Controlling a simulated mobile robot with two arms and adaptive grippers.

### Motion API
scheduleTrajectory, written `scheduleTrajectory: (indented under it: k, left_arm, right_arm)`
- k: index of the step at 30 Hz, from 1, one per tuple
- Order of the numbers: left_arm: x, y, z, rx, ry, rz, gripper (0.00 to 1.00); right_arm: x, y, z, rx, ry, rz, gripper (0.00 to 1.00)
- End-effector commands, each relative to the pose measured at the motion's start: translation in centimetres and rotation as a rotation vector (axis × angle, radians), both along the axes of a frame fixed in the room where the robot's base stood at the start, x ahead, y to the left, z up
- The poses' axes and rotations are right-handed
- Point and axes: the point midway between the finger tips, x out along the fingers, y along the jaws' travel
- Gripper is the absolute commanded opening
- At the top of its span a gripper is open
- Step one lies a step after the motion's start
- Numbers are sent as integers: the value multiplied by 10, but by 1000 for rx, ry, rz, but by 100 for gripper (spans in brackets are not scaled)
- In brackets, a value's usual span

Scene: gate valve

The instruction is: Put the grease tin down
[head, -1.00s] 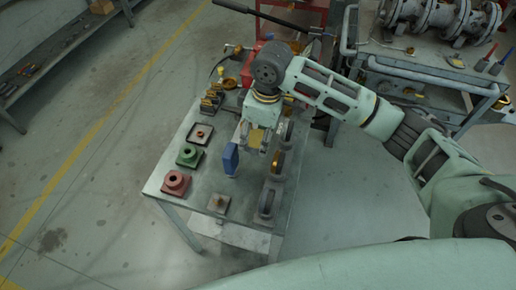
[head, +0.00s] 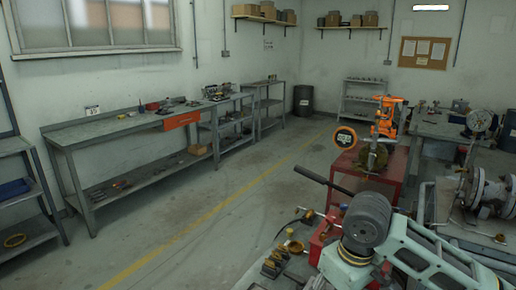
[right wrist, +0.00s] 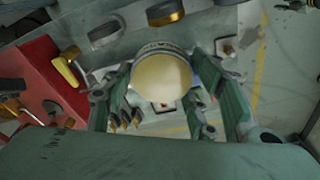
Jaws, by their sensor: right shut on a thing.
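In the right wrist view a round tin with a cream top (right wrist: 162,78), which I take to be the grease tin, sits between the fingers of my right gripper (right wrist: 160,98). The green and grey fingers stand on both sides of it and are shut on it. Its underside is hidden, so I cannot tell whether it touches the bench below. In the head view only my right wrist and forearm show at the bottom right; the gripper and tin are out of that frame. My left gripper is in neither view.
In the right wrist view a red box (right wrist: 48,82) stands at the left, and a dark round part with an orange band (right wrist: 165,12) lies beyond the tin. In the head view a red cabinet (head: 345,185) bears an orange device. Open floor (head: 215,215) lies left.

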Motion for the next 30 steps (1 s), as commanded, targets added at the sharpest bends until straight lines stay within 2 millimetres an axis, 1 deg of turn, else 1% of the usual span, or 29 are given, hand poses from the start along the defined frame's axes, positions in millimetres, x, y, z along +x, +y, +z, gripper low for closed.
scheduleTrajectory:
  k: [1,6,12,17,20,24,26,30]
  left_arm:
    - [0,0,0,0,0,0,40]
    - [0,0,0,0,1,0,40]
    - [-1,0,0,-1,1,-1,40]
    - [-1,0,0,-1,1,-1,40]
    - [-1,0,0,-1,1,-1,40]
    - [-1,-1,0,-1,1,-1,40]
    - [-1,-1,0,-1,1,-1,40]
    - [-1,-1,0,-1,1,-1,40]
  right_arm:
    - [-5,-5,5,-3,-6,-74,14]
    - [-21,-14,14,0,-5,-317,14]
    - [-34,-21,19,4,-3,-497,14]
    - [-39,-23,21,6,-5,-547,14]
    - [-50,-23,29,8,-9,-549,14]
    - [-71,-23,37,7,-8,-549,14]
    - [-80,-23,34,4,-3,-550,14]
    - [-101,-23,9,1,1,-551,14]
